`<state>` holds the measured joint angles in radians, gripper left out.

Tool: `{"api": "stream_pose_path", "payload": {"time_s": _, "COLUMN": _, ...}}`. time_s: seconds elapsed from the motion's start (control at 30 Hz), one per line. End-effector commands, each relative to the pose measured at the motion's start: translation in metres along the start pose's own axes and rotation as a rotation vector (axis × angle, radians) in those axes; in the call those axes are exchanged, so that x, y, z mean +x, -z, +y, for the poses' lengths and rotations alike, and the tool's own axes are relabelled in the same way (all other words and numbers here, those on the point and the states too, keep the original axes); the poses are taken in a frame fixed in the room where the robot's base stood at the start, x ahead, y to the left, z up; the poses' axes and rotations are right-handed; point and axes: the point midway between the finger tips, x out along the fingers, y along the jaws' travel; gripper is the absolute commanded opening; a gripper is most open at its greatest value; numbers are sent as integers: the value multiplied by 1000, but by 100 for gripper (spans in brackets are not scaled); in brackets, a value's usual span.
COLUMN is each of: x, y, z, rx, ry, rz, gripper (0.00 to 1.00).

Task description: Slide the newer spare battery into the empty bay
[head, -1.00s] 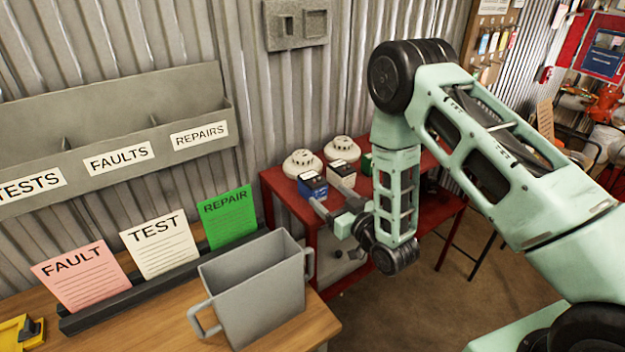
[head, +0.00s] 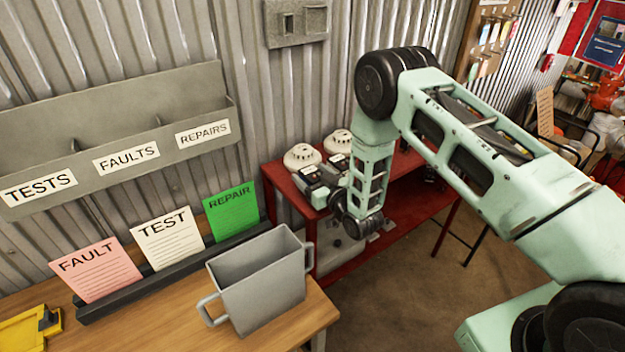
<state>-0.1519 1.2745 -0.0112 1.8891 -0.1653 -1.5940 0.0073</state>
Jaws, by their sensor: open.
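My gripper (head: 314,184) is open at the near left corner of the red shelf unit, low over the spot where several small block-shaped batteries stand. A battery (head: 310,170) shows only as a pale and dark top beside the fingers. Another battery top (head: 337,160) shows just behind the gripper. My gripper and forearm hide most of both, so I cannot tell whether the fingers are around one or only beside it. I cannot read any label or date on them. I cannot make out an empty bay in this view.
Two white round detectors (head: 302,157) stand at the back of the red shelf unit (head: 410,185). A grey two-handled bin (head: 262,290) stands on the wooden bench (head: 180,325) in front. A card rack with FAULT, TEST and REPAIR cards (head: 166,238) is beside it.

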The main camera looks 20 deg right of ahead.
Motion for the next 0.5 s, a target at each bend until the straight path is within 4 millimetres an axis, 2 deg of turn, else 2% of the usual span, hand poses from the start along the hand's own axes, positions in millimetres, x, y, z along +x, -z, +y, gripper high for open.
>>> {"api": "stream_pose_path", "payload": {"time_s": 0.07, "x": 0, "y": 0, "z": 0, "rx": 0, "ry": 0, "rz": 0, "gripper": 70}}
{"api": "stream_pose_path", "payload": {"time_s": 0.3, "x": 0, "y": 0, "z": 0, "rx": 0, "ry": 0, "rz": 0, "gripper": 3}}
{"api": "stream_pose_path", "payload": {"time_s": 0.33, "x": 0, "y": 2, "z": 0, "rx": 0, "ry": 0, "rz": 5, "gripper": 0}}
{"api": "stream_pose_path", "payload": {"time_s": 0.5, "x": 0, "y": 2, "z": 0, "rx": 0, "ry": 0, "rz": 5, "gripper": 0}}
